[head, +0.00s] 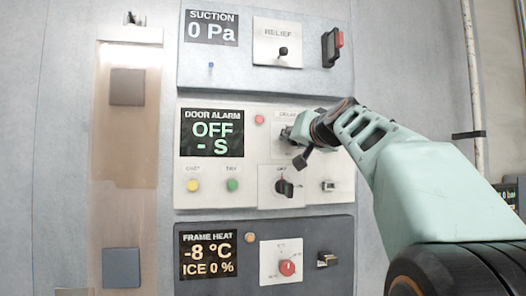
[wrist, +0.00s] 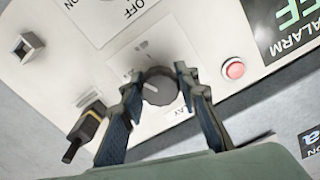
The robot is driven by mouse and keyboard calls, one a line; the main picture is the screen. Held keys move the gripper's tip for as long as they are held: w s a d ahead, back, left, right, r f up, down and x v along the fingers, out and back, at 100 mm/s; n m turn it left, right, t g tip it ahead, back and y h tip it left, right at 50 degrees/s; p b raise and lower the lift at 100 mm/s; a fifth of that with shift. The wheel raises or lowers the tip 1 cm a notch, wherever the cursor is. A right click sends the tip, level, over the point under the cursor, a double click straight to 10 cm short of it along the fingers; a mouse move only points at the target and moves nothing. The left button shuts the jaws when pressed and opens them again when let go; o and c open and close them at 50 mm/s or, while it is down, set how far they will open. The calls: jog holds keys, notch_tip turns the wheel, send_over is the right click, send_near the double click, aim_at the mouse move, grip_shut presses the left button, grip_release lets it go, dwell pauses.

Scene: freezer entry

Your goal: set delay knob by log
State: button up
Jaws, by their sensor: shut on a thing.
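The delay knob (wrist: 160,88) is a round grey dial with a pale pointer line, on a white plate of the door alarm panel (head: 240,200). My gripper (wrist: 158,85) has its two dark fingers on either side of the knob and is shut on it. In the head view my gripper (head: 297,133) reaches the delay plate from the right and hides most of the knob. The knob's scale marks are too blurred to read. The door alarm display (head: 212,132) reads "OFF" and "- S". No log is readable in these views.
A red lamp (head: 259,119) is left of the delay plate. A black rotary switch (head: 284,188) is below it, with yellow (head: 193,185) and green (head: 232,185) buttons at left. A black-and-yellow lever (wrist: 87,133) is close to a finger. Suction and frame heat panels lie above and below.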

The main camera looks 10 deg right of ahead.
jog(key=n+b, duration=0.2)
jog(key=n, duration=0.1)
jog(key=shift+f+n+b, duration=0.2)
jog(key=shift+n+b, duration=0.1)
jog(key=shift+b, duration=0.05)
jog(key=shift+r+n+b, duration=0.15)
jog(key=shift+n+b, duration=0.6)
jog(key=shift+n, duration=0.75)
jog(key=shift+r, duration=0.1)
jog(key=o, duration=1.2)
jog(key=shift+c, duration=0.2)
jog(key=s, duration=0.7)
jog(key=shift+s, duration=0.3)
